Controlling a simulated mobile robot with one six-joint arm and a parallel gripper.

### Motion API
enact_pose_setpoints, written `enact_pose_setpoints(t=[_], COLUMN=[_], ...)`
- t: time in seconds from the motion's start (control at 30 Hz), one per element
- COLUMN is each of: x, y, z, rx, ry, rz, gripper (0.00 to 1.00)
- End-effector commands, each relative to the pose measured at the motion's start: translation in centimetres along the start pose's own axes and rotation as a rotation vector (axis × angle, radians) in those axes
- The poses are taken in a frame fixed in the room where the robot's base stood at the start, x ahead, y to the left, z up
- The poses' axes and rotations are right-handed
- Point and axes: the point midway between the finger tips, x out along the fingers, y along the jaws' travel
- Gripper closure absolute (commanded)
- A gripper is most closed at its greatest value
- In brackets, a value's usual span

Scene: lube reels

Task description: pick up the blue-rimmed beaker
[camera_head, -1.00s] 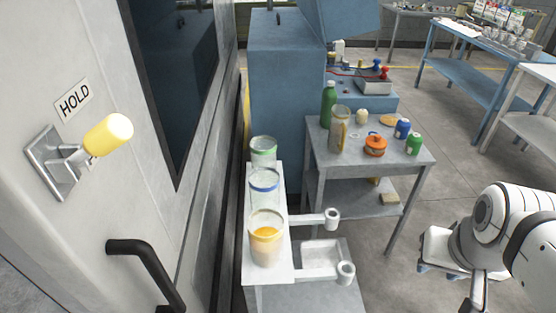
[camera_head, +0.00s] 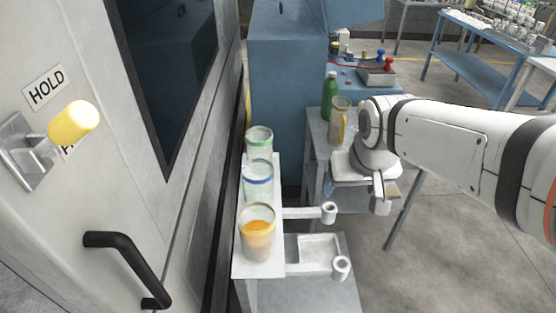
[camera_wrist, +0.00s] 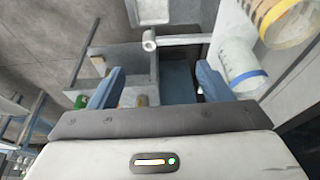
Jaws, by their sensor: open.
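The blue-rimmed beaker (camera_head: 258,180) stands upright on a narrow white shelf (camera_head: 264,267), between a green-rimmed beaker (camera_head: 259,142) behind it and a yellow-rimmed beaker (camera_head: 257,232) with orange contents in front. In the wrist view the blue-rimmed beaker (camera_wrist: 240,65) lies right of my gripper (camera_wrist: 160,85), beside the right finger and not between the fingers. My gripper is open and empty, with its blue fingers wide apart. In the head view my gripper (camera_head: 380,205) is right of the shelf, above the floor and small table, clear of the beakers.
Two white arms with round ends (camera_head: 328,212) stick out right from the shelf, beside a shallow tray (camera_head: 318,254). A grey table (camera_head: 312,150) with a green bottle (camera_head: 330,97) stands behind, partly hidden by my arm. A door with a black handle (camera_head: 125,262) is at left.

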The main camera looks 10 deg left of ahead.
Motion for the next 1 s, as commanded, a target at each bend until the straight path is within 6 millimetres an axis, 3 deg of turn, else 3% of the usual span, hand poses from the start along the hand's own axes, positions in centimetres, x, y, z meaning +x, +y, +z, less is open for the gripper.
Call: enact_pose_setpoints(t=[0.1,0.2,0.4,0.6,1.0], x=[3.0,5.1,8.1,9.6,14.4], y=[-5.3,-9.8,-16.5,-18.6,-18.7], z=[-4.9,-7.8,-10.7,-11.3,-11.4], rx=[-0.127,-0.212,-0.323,-0.352,-0.35], ry=[0.013,0.028,0.049,0.055,0.051], rz=[-0.046,-0.079,-0.123,-0.136,-0.134], gripper=[0.18,0.1,0.06,0.06,0.06])
